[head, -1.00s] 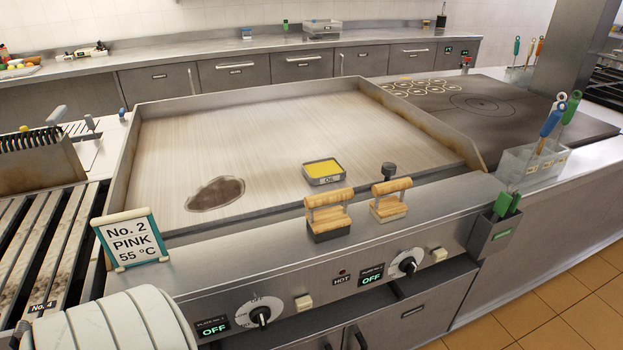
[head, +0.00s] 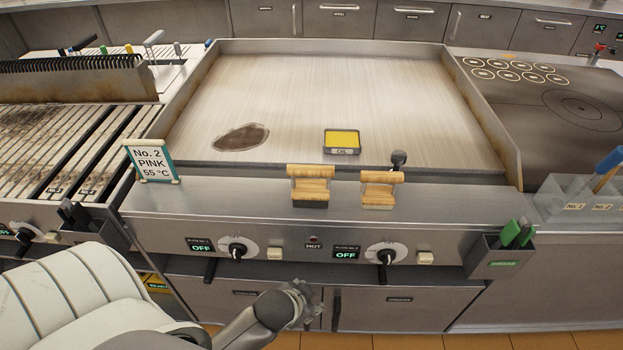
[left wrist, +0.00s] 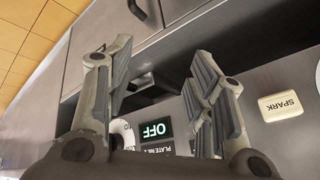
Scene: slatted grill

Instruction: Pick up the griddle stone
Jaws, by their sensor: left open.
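Two wooden-handled blocks stand side by side on the griddle's front ledge. The left block (head: 310,188) has a dark grey underside; the right block (head: 380,190) has a paler one. I cannot tell for sure which is the griddle stone; the dark-bottomed one looks more like stone. My left gripper (head: 308,298) is low in front of the griddle's cabinet doors, below both blocks and apart from them. In the left wrist view its fingers (left wrist: 165,60) are spread and empty, facing the front panel. My right gripper is not in view.
Control knobs (head: 237,248) jut from the panel. A holder with green handles (head: 498,257) hangs at right.

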